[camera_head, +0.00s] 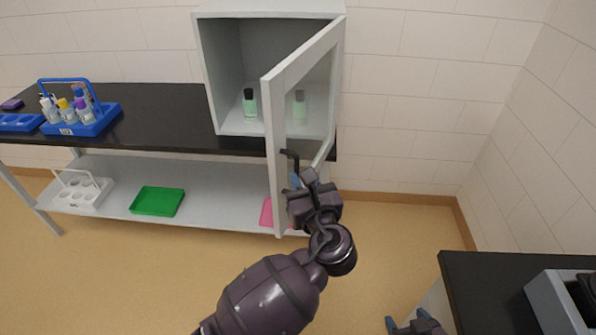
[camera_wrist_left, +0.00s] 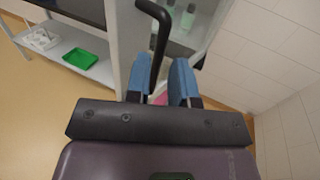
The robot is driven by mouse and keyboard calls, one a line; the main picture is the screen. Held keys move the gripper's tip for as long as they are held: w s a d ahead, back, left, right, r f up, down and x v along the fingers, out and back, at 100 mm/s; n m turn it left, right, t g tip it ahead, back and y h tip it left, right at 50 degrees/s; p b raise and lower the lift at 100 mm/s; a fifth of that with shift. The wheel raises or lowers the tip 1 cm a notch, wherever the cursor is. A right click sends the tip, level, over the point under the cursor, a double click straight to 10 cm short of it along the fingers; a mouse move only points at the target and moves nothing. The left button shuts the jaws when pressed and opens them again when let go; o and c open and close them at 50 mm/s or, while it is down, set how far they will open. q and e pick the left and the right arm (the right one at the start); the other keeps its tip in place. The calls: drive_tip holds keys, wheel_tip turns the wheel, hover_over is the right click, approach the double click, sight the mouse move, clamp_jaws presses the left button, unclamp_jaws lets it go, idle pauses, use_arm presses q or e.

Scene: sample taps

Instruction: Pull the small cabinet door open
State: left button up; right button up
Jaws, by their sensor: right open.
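The small white cabinet (camera_head: 268,8) stands on the dark counter against the wall. Its glass-paned door (camera_head: 277,130) stands wide open, swung out toward me from the right side. The black handle (camera_head: 290,158) is on the door near its free edge; it also shows in the left wrist view (camera_wrist_left: 162,30). My left gripper (camera_head: 297,182) is at the handle. In the left wrist view its blue fingers (camera_wrist_left: 158,82) are apart, with the handle's lower part between them; contact is unclear. My right gripper (camera_head: 407,322) is open and empty at the bottom edge, away from the cabinet.
Two green bottles (camera_head: 249,104) show in the cabinet, one through the glass. A white rack (camera_head: 88,192), a green tray (camera_head: 157,201) and a pink item (camera_head: 266,213) lie on the lower shelf. A dark-topped table (camera_head: 480,275) is at right.

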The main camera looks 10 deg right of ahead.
use_arm(q)
drive_tip(key=s+d, duration=0.1)
drive_tip(key=s, duration=0.5)
drive_tip(key=shift+s+b, duration=0.15)
drive_tip(key=shift+b, duration=0.15)
